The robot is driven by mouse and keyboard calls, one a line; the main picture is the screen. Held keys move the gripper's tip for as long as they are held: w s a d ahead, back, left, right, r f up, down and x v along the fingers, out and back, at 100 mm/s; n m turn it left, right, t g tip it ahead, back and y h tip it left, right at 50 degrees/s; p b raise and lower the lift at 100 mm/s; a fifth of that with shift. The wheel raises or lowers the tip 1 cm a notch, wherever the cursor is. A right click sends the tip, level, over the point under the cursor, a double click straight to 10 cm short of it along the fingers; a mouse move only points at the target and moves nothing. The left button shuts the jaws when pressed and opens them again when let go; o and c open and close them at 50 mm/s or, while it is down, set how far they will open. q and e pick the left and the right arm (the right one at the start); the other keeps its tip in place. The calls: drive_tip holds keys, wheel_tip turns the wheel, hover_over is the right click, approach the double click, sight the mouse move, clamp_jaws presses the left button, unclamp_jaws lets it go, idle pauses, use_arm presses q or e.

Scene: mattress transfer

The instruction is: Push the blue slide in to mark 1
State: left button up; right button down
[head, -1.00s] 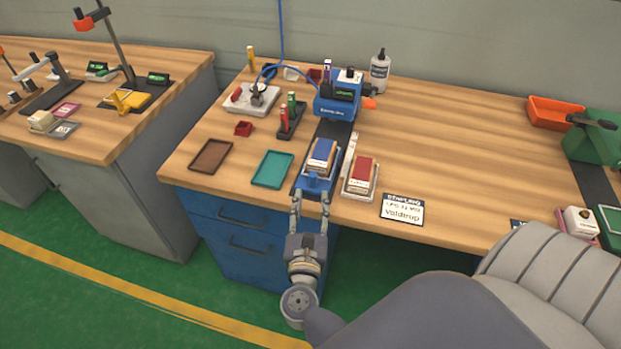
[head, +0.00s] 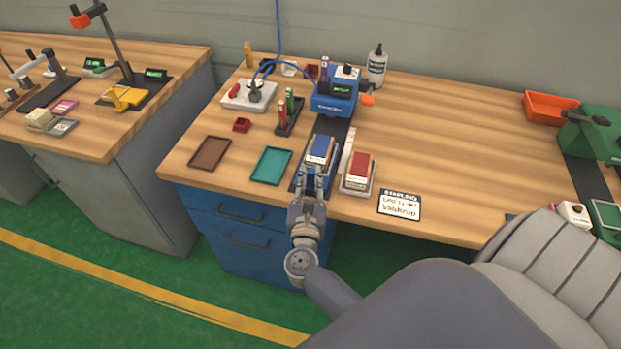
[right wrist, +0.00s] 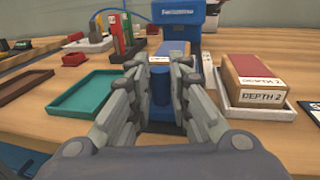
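The blue slide (head: 303,178) sits on a dark track at the front edge of the bench, carrying a blue-topped block (head: 320,149). Its upright blue post (right wrist: 160,86) faces me in the right wrist view. My right gripper (head: 311,182) is at the slide's front, with its fingers closed in on both sides of this post. The fingers (right wrist: 160,80) hide parts of the slide. Mark 1 cannot be made out. My left gripper is not in view.
A blue device (head: 334,103) with a display stands at the track's far end. A red-topped block (head: 359,166) labelled "DEPTH 2" is close on the right. Teal (head: 271,166) and brown (head: 209,153) trays lie left. The bench right of the red block is mostly clear.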

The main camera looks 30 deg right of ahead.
sight(321, 151)
drive_tip(key=b+x, duration=0.1)
drive_tip(key=x, duration=0.2)
drive_tip(key=s+d+x, duration=0.1)
drive_tip(key=x, duration=0.3)
drive_tip(key=b+x, duration=0.1)
drive_tip(key=x, duration=0.2)
drive_tip(key=shift+d+b, duration=0.3)
drive_tip(key=shift+d, duration=0.2)
drive_tip(key=c, duration=1.5)
unclamp_jaws()
drive_tip(key=v, duration=1.2)
drive_tip(key=shift+a, duration=0.1)
